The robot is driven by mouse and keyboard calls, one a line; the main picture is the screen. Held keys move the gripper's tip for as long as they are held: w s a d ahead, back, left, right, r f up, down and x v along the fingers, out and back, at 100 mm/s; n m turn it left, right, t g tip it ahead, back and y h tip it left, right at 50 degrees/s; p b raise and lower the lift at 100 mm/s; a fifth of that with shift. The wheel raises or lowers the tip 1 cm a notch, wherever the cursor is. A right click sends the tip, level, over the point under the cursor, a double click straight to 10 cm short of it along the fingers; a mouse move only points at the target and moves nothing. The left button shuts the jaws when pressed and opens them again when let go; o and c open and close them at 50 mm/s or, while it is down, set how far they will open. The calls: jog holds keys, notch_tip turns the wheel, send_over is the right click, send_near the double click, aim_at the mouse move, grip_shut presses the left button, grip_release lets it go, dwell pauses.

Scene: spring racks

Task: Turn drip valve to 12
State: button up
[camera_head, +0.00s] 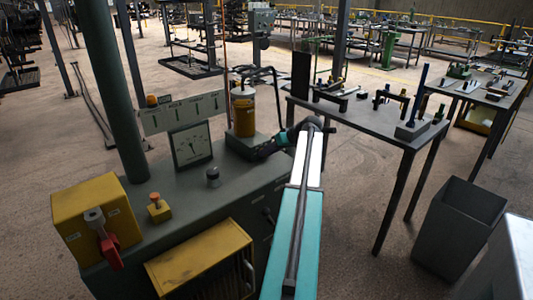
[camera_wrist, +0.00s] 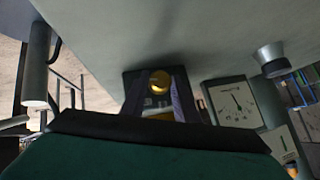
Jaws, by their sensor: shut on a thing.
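The drip valve shows in the wrist view as a round brass knob (camera_wrist: 159,82) on a dark block. Beneath it is a pale patch whose markings are too small to read. My gripper (camera_wrist: 160,103) is shut on the valve, with a finger on either side. In the head view my gripper (camera_head: 258,150) reaches in from the right at the foot of the amber oil cylinder (camera_head: 244,112), on the back edge of the green bench. There the valve knob is hidden by my gripper. I cannot read the valve's setting.
The bench holds a dial gauge (camera_head: 192,146), a dark knob (camera_head: 213,174), an orange button box (camera_head: 158,207) and a yellow box with a red handle (camera_head: 109,250). A tool table (camera_head: 372,119) stands to the right, with a grey bin (camera_head: 456,225) in front of it.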

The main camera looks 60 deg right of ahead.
jog(key=y, duration=0.1)
jog(key=m+t+y, duration=0.1)
jog(key=shift+w+d+m+y+p, duration=0.15)
jog(key=shift+d+m+y+p, duration=0.15)
jog(key=shift+d, duration=0.05)
jog(key=shift+f+m+t+y, duration=0.15)
jog(key=shift+m+t+y, duration=0.55)
jog(key=shift+t+y, duration=0.25)
jog(key=o, duration=1.1)
jog(key=shift+c, duration=0.2)
jog(key=shift+f, duration=0.15)
jog(key=shift+s, duration=0.3)
